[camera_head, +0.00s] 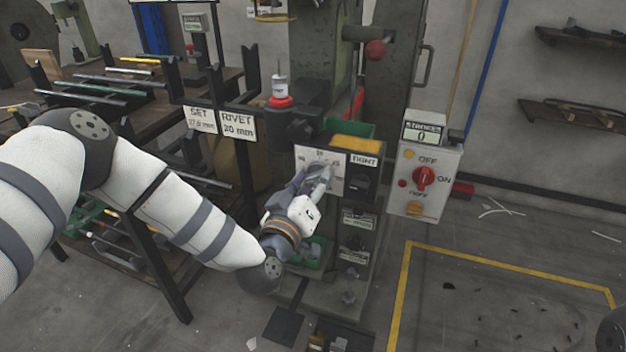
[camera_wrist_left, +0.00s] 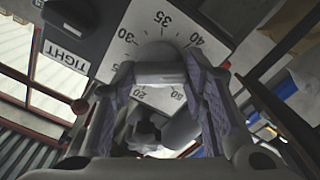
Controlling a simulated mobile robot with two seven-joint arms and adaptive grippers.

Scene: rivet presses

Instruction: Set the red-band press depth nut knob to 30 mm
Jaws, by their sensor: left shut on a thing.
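The depth nut knob (camera_wrist_left: 160,72) is a grey rounded piece on a white dial plate. My left gripper (camera_head: 322,177) is shut on it, with a finger pad on either side in the left wrist view (camera_wrist_left: 163,92). My fingers hide part of the scale, and I cannot read the exact setting. My right gripper is not in view.
A black block labelled TIGHT (camera_head: 363,162) sits right beside the dial. A control box (camera_head: 424,165) with a red switch and a counter reading 0 stands farther right. Signs (camera_head: 238,125) hang left of the press, one reading RIVET 20 mm. Yellow-lined floor at right is mostly open.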

